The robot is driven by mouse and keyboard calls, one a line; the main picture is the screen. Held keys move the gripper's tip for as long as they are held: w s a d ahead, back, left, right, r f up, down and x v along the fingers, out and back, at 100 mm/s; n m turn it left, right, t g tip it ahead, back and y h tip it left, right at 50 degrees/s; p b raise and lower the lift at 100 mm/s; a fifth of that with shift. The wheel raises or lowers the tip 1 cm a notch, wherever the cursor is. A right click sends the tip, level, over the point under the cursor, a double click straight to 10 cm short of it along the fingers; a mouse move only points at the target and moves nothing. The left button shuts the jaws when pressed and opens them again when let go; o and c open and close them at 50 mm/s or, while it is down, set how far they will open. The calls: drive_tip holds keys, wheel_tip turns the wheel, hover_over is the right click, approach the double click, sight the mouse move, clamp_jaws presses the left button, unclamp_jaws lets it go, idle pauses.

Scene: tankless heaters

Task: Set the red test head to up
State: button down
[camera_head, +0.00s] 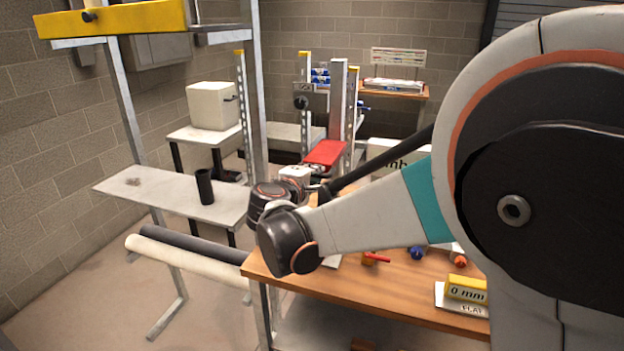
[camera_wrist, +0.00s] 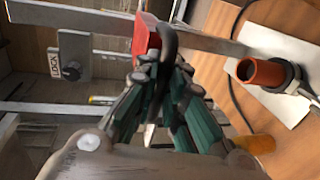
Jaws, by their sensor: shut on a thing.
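The red test head (camera_head: 326,152) is a flat red block beside an upright grey post (camera_head: 338,105) in the head view. It lies roughly level, a little tilted. In the wrist view the red test head (camera_wrist: 145,36) shows at the fingertips, partly covered by a dark finger. My gripper (camera_wrist: 153,58) is shut on it near one end. In the head view my wrist and arm hide most of the gripper, so the exact grip is not clear.
A wooden bench (camera_head: 390,310) holds small red and blue fittings and a yellow 0 mm block (camera_head: 466,288). A LOCK plate with a knob (camera_wrist: 70,60) and an orange pipe (camera_wrist: 262,72) show in the wrist view. A side shelf (camera_head: 140,192) carries a black cylinder (camera_head: 205,187).

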wheel_tip(320, 180, up, 5)
drive_tip(key=p, duration=0.2)
drive_tip(key=shift+r+p, duration=0.1)
drive_tip(key=shift+p, duration=0.2)
drive_tip(key=c, duration=1.7)
unclamp_jaws()
drive_tip(key=shift+s+a, duration=0.1)
drive_tip(key=shift+s, duration=0.05)
drive_tip(key=shift+o, duration=0.2)
